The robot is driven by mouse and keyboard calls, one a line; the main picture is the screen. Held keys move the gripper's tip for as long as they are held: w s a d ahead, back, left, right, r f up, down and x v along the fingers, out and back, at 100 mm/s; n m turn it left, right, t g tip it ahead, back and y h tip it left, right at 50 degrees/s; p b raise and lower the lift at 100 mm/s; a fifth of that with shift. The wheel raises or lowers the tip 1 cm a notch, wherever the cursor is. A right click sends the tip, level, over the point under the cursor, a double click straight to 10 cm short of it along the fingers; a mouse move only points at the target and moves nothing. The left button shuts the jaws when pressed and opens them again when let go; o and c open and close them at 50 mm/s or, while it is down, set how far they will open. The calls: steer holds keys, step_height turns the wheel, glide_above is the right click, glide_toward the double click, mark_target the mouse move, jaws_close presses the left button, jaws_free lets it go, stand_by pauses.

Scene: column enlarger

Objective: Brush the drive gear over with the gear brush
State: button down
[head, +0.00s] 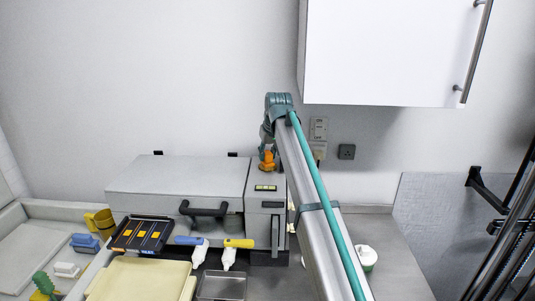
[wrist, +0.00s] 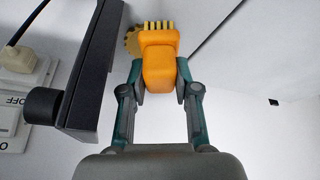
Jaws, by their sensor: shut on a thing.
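The gear brush is an orange block with a row of pale yellow bristles. In the wrist view the gear brush (wrist: 160,62) sits between the fingers of my gripper (wrist: 160,80), which is shut on it, bristles toward the top of the picture. A yellowish toothed wheel, which looks like the drive gear (wrist: 131,41), shows just left of the brush head and is partly hidden behind it. I cannot tell whether the bristles touch it. In the head view the orange brush (head: 267,161) is above the right end of the grey machine; the gear cannot be made out there.
A dark bar with a round knob (wrist: 42,107) is close left of my gripper. Wall sockets (head: 318,130) are behind my arm. The grey machine (head: 175,178) stands against the wall, with bottles, a black tray (head: 142,234) and a metal tray in front. A white cabinet (head: 385,50) hangs above right.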

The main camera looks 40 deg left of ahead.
steer(key=shift+f, duration=0.35)
stand_by(0.4)
steer(key=shift+w, duration=0.1)
steer(key=shift+w+a, duration=0.9)
steer(key=shift+w, duration=0.2)
steer(key=shift+w+a, duration=0.85)
steer(key=shift+w, duration=0.25)
steer(key=shift+s+d, duration=0.1)
steer(key=shift+s+d, duration=0.9)
steer(key=shift+s, duration=0.25)
steer(key=shift+s+d, duration=0.85)
steer(key=shift+s, duration=0.25)
